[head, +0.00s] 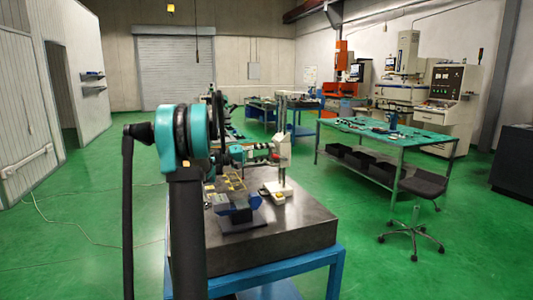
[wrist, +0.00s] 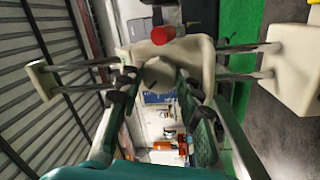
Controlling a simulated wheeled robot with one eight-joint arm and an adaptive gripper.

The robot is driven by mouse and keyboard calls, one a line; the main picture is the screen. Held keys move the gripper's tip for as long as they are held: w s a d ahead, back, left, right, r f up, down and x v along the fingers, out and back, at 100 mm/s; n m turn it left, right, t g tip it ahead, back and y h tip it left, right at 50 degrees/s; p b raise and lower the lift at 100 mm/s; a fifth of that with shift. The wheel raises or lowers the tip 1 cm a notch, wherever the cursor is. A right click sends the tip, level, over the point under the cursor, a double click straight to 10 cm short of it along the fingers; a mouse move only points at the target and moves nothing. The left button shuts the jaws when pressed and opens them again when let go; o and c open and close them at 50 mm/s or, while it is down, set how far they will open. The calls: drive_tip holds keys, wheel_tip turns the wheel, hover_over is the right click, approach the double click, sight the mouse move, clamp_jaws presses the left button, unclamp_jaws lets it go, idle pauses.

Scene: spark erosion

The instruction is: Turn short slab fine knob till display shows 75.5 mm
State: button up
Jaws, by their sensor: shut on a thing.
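A cream measuring stand with twin metal posts (head: 282,150) stands upright on the dark slab (head: 305,225). In the wrist view the picture lies sideways: the stand's cream carriage (wrist: 205,60) sits on the posts, with a red button or cap (wrist: 162,35) on it. A round pale knob (wrist: 160,75) projects from the carriage toward my wrist camera. My gripper (wrist: 157,88) is shut on this knob, one dark finger on each side. In the head view my gripper (head: 270,152) reaches the stand from the left. The display and its reading cannot be seen.
On the slab near the stand are a blue block-like fixture (head: 238,207) and a yellow frame-like item (head: 233,183). A green-topped workbench (head: 385,135) and a stool (head: 422,185) stand to the right. Green floor is open between them.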

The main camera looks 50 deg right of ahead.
drive_tip(key=n, duration=0.5)
drive_tip(key=shift+n+t+h, duration=0.3)
drive_tip(key=shift+n+t, duration=0.1)
drive_tip(key=shift+n, duration=0.3)
drive_tip(key=o, duration=1.2)
drive_tip(key=shift+c, duration=0.2)
drive_tip(key=shift+a, duration=0.1)
drive_tip(key=v, duration=0.8)
drive_tip(key=shift+f, duration=0.1)
